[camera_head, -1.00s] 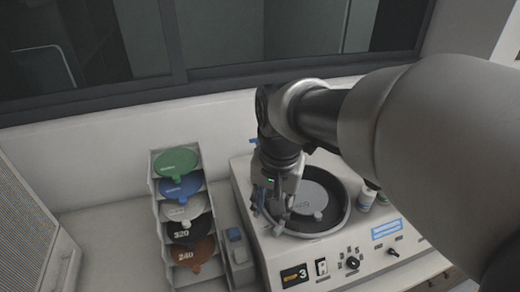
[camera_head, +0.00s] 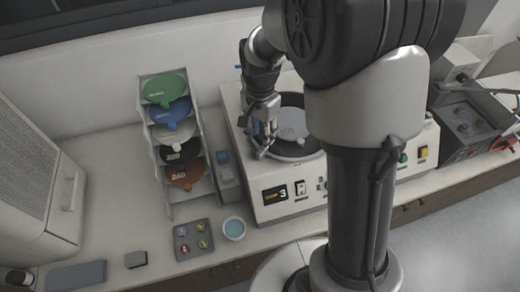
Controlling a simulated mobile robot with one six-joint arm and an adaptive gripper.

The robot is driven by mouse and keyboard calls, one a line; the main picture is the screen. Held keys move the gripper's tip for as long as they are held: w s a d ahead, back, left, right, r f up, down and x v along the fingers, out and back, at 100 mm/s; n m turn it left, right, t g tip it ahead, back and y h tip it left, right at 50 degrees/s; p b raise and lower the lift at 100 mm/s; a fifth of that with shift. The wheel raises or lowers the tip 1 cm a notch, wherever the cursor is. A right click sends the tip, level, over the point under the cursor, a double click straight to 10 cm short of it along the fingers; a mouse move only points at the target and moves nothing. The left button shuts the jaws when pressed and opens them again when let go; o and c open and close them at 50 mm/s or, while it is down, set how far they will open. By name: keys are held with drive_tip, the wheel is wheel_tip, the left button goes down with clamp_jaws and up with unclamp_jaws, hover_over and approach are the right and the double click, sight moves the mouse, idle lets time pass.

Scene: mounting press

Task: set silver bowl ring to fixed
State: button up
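The machine (camera_head: 250,185) stands on the bench with a round bowl set in its top. The silver ring (camera_head: 322,146) around the bowl shows only in part, and my arm covers its right side. A grey disc (camera_head: 293,124) lies inside the bowl. My gripper (camera_head: 262,148) points down at the bowl's left front rim, close to the ring. The fingers are small and dark here, so I cannot tell whether they are open or shut, or whether they touch the ring.
A rack (camera_head: 155,150) of coloured discs stands left of the machine. A small tray (camera_head: 193,240) and a bowl of blue liquid (camera_head: 233,229) sit in front. A grey instrument box (camera_head: 468,125) is at the right.

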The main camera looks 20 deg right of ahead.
sight(261, 152)
wheel_tip(261, 152, down, 8)
drive_tip(key=shift+r+b, duration=0.15)
drive_tip(key=shift+b, duration=0.3)
drive_tip(key=shift+c, duration=0.2)
clamp_jaws()
idle(0.4)
